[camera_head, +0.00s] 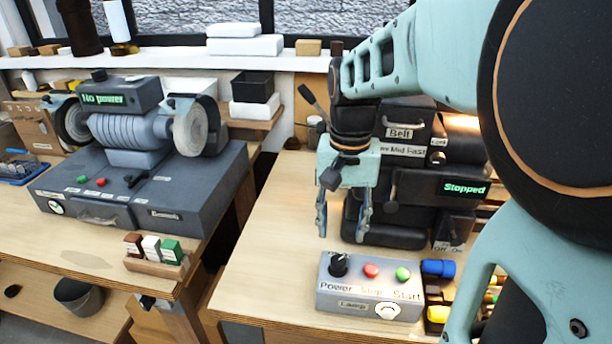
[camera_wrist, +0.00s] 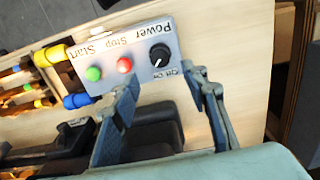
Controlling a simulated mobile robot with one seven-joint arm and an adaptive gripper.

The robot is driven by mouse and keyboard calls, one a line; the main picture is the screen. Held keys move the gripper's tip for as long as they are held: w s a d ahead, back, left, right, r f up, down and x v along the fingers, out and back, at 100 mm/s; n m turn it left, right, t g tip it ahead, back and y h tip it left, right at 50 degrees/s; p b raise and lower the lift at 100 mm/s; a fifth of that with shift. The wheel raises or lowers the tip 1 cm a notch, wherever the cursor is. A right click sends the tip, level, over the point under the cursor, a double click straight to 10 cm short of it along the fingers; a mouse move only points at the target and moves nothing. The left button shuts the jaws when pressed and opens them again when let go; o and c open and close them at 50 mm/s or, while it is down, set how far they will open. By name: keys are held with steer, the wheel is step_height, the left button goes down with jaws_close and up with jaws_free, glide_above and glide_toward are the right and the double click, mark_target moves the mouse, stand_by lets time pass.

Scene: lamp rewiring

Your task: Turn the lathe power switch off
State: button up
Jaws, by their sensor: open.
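A small grey control box (camera_head: 330,302) stands on the right bench, with a black power knob (camera_head: 338,265), a red Stop button (camera_head: 371,271) and a green Start button (camera_head: 403,274). The label on its front is too small to read surely. My gripper (camera_head: 342,228) points down just above and behind the knob, with its fingers apart and nothing between them. In the wrist view, the knob (camera_wrist: 160,54) lies just beyond the gap between the fingertips (camera_wrist: 163,78), apart from them. The knob carries a pale mark near Off/On lettering; its setting is unclear.
A dark machine with a "Stopped" display (camera_head: 465,189) and a "Belt" label (camera_head: 400,133) stands close behind my gripper. Blue and yellow handled tools (camera_head: 438,268) lie right of the box. A grinder (camera_head: 130,135) showing "No power" stands on the left bench.

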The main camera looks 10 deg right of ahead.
mark_target(338, 260)
step_height(338, 260, down, 9)
steer(key=shift+r+b, duration=0.1)
steer(key=shift+b, duration=0.2)
jaws_close()
stand_by(0.3)
